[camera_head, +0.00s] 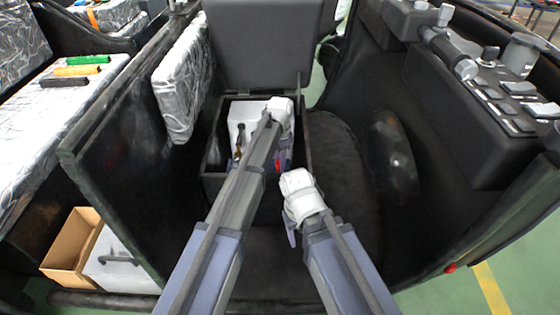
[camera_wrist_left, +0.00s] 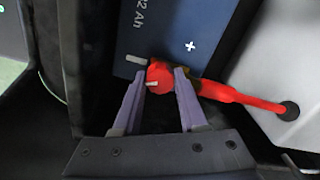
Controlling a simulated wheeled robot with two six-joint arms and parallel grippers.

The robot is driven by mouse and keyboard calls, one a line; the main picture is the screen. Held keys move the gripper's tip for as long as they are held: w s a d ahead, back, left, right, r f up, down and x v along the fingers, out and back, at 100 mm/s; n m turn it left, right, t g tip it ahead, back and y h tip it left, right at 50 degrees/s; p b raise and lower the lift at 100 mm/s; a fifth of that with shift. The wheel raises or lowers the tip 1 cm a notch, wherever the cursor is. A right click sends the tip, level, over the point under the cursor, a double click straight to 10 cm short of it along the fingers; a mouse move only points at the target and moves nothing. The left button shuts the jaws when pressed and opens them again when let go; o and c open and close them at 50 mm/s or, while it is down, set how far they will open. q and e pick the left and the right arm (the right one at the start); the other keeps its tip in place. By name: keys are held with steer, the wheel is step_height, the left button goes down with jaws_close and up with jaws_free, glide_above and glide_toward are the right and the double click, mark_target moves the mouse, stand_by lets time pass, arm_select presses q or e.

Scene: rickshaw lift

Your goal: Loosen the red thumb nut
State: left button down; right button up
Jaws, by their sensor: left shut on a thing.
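The red thumb nut (camera_wrist_left: 159,74) sits at the edge of a dark blue battery (camera_wrist_left: 175,35) marked "2 Ah" in the left wrist view, with a plus sign beside it. My left gripper (camera_wrist_left: 158,76) has one finger on each side of the nut and is shut on it. In the head view my left gripper (camera_head: 277,158) reaches down into an open black box (camera_head: 212,184), and a bit of red shows beside it. My right gripper (camera_head: 291,232) hangs below its white wrist, nearer to me; its fingers are mostly hidden.
A red cable (camera_wrist_left: 240,97) runs from the nut to a hole in a light grey housing (camera_wrist_left: 275,70). The box's raised lid (camera_head: 262,45) stands behind my left arm. Black side panels flank the space. A control panel (camera_head: 490,90) is at the right.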

arm_select(q)
steer(key=n, duration=0.5)
steer(key=shift+n, duration=0.3)
steer(key=n, duration=1.1)
steer(key=shift+n, duration=0.4)
steer(key=n, duration=0.5)
steer(key=shift+n, duration=0.3)
steer(key=shift+c, duration=2.2)
jaws_free()
